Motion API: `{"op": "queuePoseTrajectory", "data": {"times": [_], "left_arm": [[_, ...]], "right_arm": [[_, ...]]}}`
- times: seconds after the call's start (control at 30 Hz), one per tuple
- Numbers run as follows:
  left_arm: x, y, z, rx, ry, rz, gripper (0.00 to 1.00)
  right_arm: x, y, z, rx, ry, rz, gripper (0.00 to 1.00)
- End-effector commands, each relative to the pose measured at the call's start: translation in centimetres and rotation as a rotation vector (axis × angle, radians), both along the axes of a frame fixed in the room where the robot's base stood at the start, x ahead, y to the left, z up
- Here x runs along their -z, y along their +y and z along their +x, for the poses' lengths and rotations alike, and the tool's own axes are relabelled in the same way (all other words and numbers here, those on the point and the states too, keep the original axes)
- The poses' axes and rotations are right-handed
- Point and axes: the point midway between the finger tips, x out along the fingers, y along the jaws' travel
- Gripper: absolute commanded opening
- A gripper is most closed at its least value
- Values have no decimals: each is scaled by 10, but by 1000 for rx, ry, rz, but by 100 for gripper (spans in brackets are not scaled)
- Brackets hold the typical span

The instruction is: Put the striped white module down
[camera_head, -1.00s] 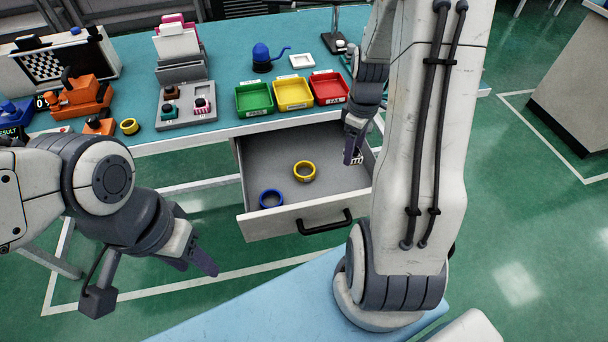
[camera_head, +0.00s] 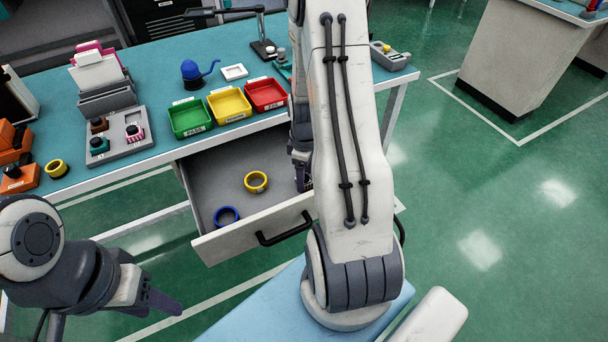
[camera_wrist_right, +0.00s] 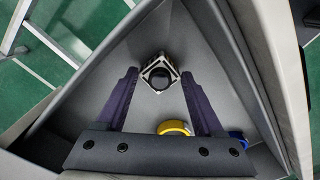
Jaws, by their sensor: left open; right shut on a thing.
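The striped white module (camera_wrist_right: 158,73) is a small black-and-white block with a dark round top, seen in the right wrist view. My right gripper (camera_wrist_right: 159,77) is shut on it, down inside the open grey drawer (camera_head: 213,172). In the head view, my right gripper (camera_head: 302,178) is at the drawer's right side, partly behind my own arm, and the module is mostly hidden there. I cannot tell whether the module touches the drawer floor. My left gripper (camera_head: 165,303) is open and empty, out in front of the drawer at lower left.
A yellow ring (camera_head: 256,182) and a blue ring (camera_head: 227,216) lie in the drawer. Green (camera_head: 190,118), yellow (camera_head: 230,105) and red (camera_head: 266,95) bins stand on the table above. The drawer's front wall and black handle (camera_head: 285,230) face me.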

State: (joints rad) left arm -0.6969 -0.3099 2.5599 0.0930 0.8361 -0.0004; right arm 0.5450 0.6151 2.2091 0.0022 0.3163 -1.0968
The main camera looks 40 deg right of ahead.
Motion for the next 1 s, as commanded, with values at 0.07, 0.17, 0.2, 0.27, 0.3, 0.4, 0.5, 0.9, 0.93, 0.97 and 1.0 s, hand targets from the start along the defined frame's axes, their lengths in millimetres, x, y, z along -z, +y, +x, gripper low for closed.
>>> {"op": "queuePoseTrajectory", "data": {"times": [0.07,0.17,0.2,0.27,0.3,0.4,0.5,0.9,0.93,0.97,1.0], "left_arm": [[0,0,0,0,0,0,50],[2,0,0,0,0,0,50],[2,0,0,0,0,0,50],[1,0,0,0,0,0,50],[1,0,0,0,0,0,50],[1,0,0,0,0,0,50],[1,0,0,0,0,0,50],[-10,0,0,0,0,0,50],[-11,0,0,0,0,0,50],[-12,0,0,0,0,0,50],[-14,0,0,0,0,0,50]], "right_arm": [[0,0,0,0,0,0,14],[4,0,0,0,1,1,14],[3,0,0,0,0,0,80],[3,0,0,0,0,0,99],[3,0,0,0,0,0,99],[3,0,0,0,0,0,99],[3,0,0,0,0,0,99],[-50,-1,1,0,-5,-3,99],[-57,-1,1,0,-5,-3,99],[-64,-1,1,0,-5,-3,99],[-72,-1,1,0,-5,-3,99]]}}
